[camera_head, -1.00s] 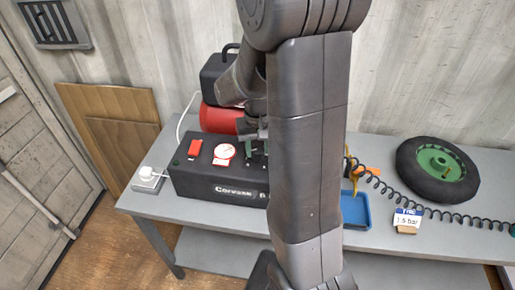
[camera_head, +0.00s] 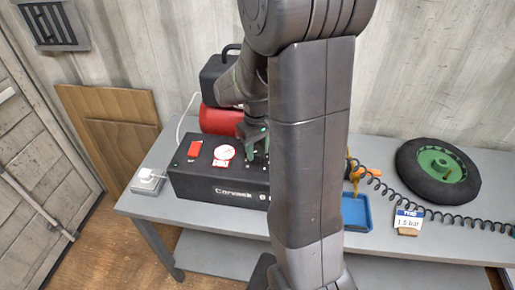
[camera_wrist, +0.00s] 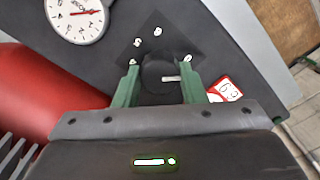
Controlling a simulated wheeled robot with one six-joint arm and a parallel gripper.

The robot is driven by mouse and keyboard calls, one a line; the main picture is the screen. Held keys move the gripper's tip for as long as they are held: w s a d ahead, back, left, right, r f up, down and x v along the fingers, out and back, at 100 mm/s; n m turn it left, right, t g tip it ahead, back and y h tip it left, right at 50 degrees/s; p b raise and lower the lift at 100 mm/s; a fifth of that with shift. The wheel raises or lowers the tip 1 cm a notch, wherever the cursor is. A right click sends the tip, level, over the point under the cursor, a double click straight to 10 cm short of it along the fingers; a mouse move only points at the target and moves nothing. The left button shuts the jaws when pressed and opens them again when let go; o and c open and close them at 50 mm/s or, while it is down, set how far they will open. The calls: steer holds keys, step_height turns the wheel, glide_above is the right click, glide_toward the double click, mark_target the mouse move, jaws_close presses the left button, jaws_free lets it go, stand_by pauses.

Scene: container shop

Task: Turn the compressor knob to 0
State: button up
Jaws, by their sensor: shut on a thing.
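The compressor (camera_head: 215,187) is a black box on the grey table, with a red tank behind it. My gripper (camera_head: 258,146) is at the right part of its top, partly hidden behind my arm. In the wrist view the black round knob (camera_wrist: 158,70) sits between the green fingers of my gripper (camera_wrist: 160,88), which is shut on it. The knob's white pointer mark points right in that view. Several white marks surround the knob on a dark plate (camera_wrist: 165,40); they are too small to read surely. A white gauge (camera_wrist: 72,22) with a red needle is beside it.
A red switch (camera_head: 195,149) is on the compressor's top left. A blue tray (camera_head: 356,212), a coiled black hose (camera_head: 386,190), a 1.5 bar card (camera_head: 408,220) and a green-hubbed wheel (camera_head: 437,170) are on the right. A white power socket (camera_head: 148,180) is at the table's left end.

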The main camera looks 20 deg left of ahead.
mark_target(258, 150)
steer(key=shift+r, duration=0.1)
steer(key=o, duration=1)
step_height(258, 150, up, 14)
steer(key=shift+f+b, duration=0.15)
steer(key=shift+b, duration=0.2)
step_height(258, 150, down, 14)
steer(key=shift+p, duration=0.35)
stand_by(0.4)
